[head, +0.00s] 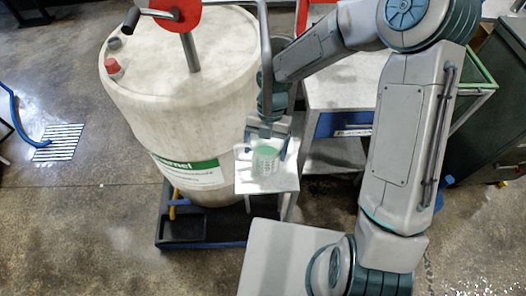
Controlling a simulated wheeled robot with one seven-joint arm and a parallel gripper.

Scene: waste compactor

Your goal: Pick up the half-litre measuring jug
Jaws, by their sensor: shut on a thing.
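The measuring jug (265,161) is a small pale, greenish translucent vessel with markings on its side. It appears upright at the small white stand (284,184), in front of the big drum. My gripper (267,143) reaches down from above, with its fingers on either side of the jug's upper part, and is shut on it. I cannot tell whether the jug's base touches the stand top or is just above it. Part of the jug's rim is hidden by my gripper.
A large white drum (180,110) with a red-handled pump stands close at the left, on a dark tray (183,229). A shelved cart (340,95) stands behind my arm. A dark cabinet (500,110) is at the right. Floor at the lower left is clear.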

